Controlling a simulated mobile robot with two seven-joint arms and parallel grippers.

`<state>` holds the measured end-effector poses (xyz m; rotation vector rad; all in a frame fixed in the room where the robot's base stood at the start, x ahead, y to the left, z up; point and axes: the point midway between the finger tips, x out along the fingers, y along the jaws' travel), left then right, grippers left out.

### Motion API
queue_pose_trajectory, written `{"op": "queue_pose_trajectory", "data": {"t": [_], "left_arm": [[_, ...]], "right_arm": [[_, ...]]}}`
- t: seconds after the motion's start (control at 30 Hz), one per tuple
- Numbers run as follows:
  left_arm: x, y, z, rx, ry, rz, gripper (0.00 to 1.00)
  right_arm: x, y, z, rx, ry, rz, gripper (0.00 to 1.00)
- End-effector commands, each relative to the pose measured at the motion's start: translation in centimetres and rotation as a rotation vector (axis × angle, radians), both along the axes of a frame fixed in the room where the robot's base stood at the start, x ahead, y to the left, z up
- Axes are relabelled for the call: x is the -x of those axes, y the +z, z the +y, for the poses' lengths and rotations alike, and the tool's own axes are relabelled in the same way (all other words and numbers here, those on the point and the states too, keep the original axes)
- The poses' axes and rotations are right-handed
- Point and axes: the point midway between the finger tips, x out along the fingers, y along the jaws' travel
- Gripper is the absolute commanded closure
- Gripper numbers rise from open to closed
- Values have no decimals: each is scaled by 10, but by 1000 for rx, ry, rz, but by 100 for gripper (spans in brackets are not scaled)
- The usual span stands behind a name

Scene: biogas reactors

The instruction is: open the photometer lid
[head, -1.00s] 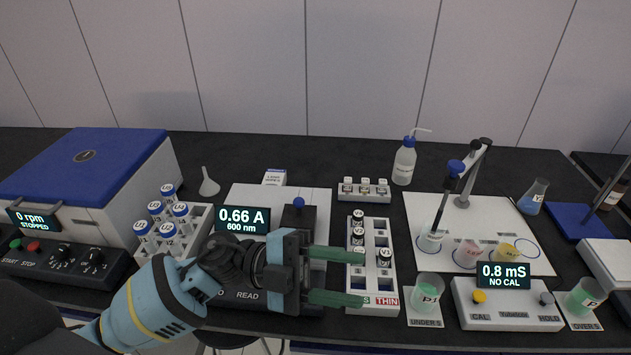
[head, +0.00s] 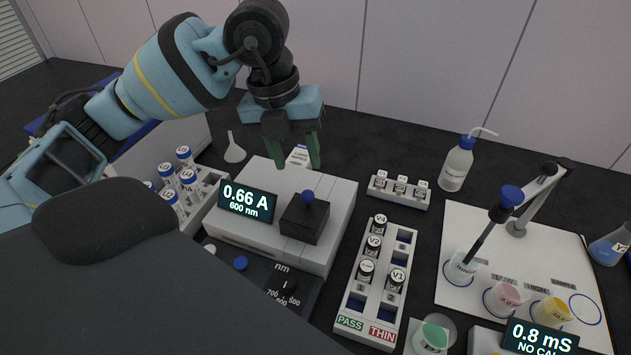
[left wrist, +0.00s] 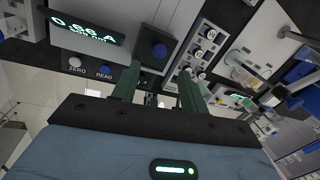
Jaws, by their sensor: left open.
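The photometer (head: 325,220) is a pale box with a display (head: 247,201) reading 0.66 A at 600 nm. Its lid (head: 304,219) is a small black block with a blue knob (head: 308,197) on top, and it sits shut on the photometer. My left gripper (head: 297,166) points down in the head view, open and empty, above the back of the photometer and behind the knob. In the left wrist view the lid (left wrist: 146,55) and its blue knob (left wrist: 159,51) lie beyond the green fingers (left wrist: 155,82). My right gripper is not in view.
A vial rack (head: 378,285) with PASS and THIN labels stands right of the photometer. A tube rack (head: 196,213) is to its left, with a funnel (head: 234,150) behind. A small vial holder (head: 399,190) and a wash bottle (head: 457,164) stand farther right.

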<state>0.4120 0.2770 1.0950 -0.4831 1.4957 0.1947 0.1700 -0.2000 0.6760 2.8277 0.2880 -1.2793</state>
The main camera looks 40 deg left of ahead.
Motion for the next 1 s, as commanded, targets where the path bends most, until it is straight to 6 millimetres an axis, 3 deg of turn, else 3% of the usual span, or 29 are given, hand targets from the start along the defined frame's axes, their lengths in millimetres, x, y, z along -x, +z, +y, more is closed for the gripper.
{"op": "queue_pose_trajectory", "data": {"t": [0.23,0.7,1.0], "left_arm": [[0,-12,-2,2,-2,4,56],[-5,-72,-13,4,-4,3,56],[-6,-77,-15,5,-5,1,56]], "right_arm": [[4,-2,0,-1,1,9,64],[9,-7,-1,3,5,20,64],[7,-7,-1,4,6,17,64]]}}
